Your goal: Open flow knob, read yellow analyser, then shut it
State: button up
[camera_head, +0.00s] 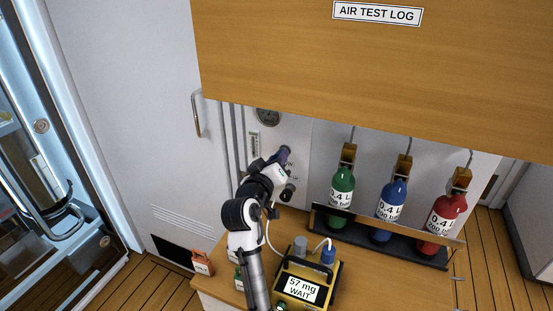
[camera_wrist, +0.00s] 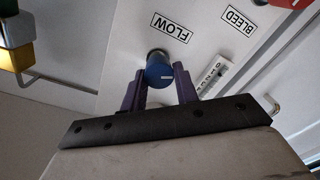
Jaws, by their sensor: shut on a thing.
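The flow knob (camera_wrist: 160,72) is a blue round knob beside a "FLOW" label (camera_wrist: 171,27) in the wrist view. My gripper (camera_wrist: 160,84) is shut on it, with one purple finger on each side. In the head view my gripper (camera_head: 284,156) is against the white panel and hides the knob. The yellow analyser (camera_head: 284,303) stands on the wooden bench, and its screen (camera_head: 301,289) reads "57 mg WAIT". A pale hose runs to it.
Green (camera_head: 342,190), blue (camera_head: 391,202) and red (camera_head: 446,216) bottles stand in a dark rack at right. A "BLEED" label (camera_wrist: 238,19) and a scale gauge (camera_wrist: 215,75) are near the knob. A wooden board marked "AIR TEST LOG" (camera_head: 377,12) overhangs the panel. A small orange container (camera_head: 202,263) is at the bench's left.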

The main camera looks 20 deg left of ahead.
jog(key=o, duration=1)
jog(key=shift+c, duration=0.2)
jog(key=s+b, duration=0.4)
jog(key=s, duration=1)
jog(key=shift+r, duration=0.2)
jog(key=shift+w, duration=0.1)
dwell(0.3)
